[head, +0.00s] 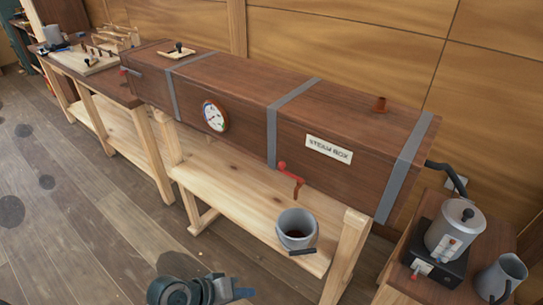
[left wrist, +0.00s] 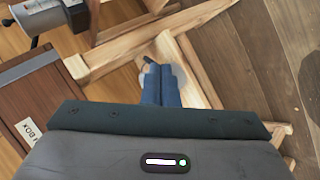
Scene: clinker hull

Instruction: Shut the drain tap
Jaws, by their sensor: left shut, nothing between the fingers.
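The drain tap (head: 290,173) sticks out low on the front of the long wooden steam box (head: 245,128). Its red lever slants along the box front, and a brown spout hangs below it. I cannot tell whether any liquid runs from it. A grey pail (head: 297,225) with a dark handle stands on the lower shelf, under the tap. My left gripper (head: 243,293) is at the bottom of the head view, in front of the bench and apart from the tap. In the left wrist view its fingers (left wrist: 161,86) are shut and empty. My right gripper is out of view.
A metal boiler (head: 455,235) and a grey jug (head: 500,277) stand on a low cabinet at the right. The bench legs and shelf (head: 225,178) lie below the box. A dial (head: 215,115) is on its front. The plank floor (head: 95,225) at left is open.

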